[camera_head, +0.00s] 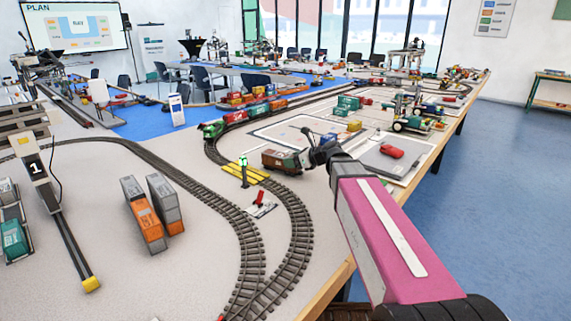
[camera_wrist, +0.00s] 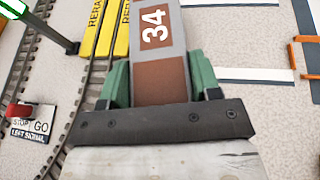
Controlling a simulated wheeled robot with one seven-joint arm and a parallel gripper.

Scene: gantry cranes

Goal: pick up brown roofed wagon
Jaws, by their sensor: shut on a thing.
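The brown roofed wagon (camera_head: 277,160) is at the near end of my arm's reach, right beside the curved track in the head view. In the wrist view its roof (camera_wrist: 155,30) is grey with brown panels and a white 34. My gripper (camera_head: 308,155) is at the wagon's right end in the head view. In the wrist view, the green fingers of my gripper (camera_wrist: 160,82) lie along both sides of the wagon, shut on it. The wagon's underside is hidden, and I cannot tell whether it is clear of the table.
The curved track (camera_head: 285,190) runs left of the wagon. A green-lit signal (camera_head: 243,170) and yellow plates (camera_head: 254,172) stand close by. A red lever (camera_head: 259,200) sits between the tracks. A green locomotive (camera_head: 213,130) and several wagons stand behind. A red car (camera_head: 391,151) is at right.

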